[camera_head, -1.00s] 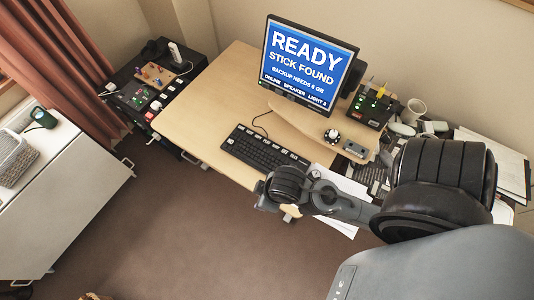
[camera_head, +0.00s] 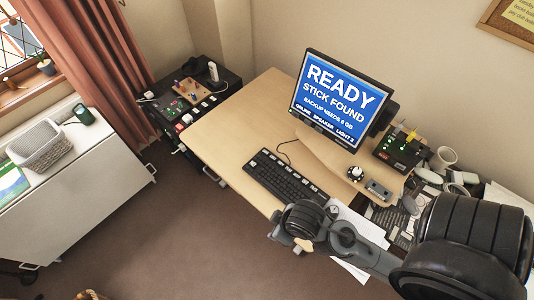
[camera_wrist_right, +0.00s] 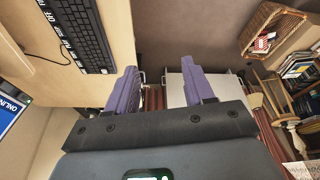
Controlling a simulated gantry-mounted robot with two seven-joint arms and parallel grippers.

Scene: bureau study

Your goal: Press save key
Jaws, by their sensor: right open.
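A black keyboard (camera_head: 288,178) lies on the light wood desk, in front of the monitor (camera_head: 340,98). The blue screen reads "READY, STICK FOUND, BACKUP NEEDS 6 GB". The keyboard also shows at the upper left of the right wrist view (camera_wrist_right: 82,32). I cannot read a save label on any key. My right arm reaches in from the lower right, its wrist at the desk's front edge, just in front of the keyboard. My right gripper (camera_wrist_right: 160,70) is open, with two purple fingers apart and nothing between them. My left gripper is out of view.
A small round device (camera_head: 356,173), a grey box (camera_head: 378,189) and a black box with lit buttons (camera_head: 402,148) stand right of the keyboard. Papers (camera_head: 362,228) lie near my right arm. The left of the desk (camera_head: 235,125) is clear.

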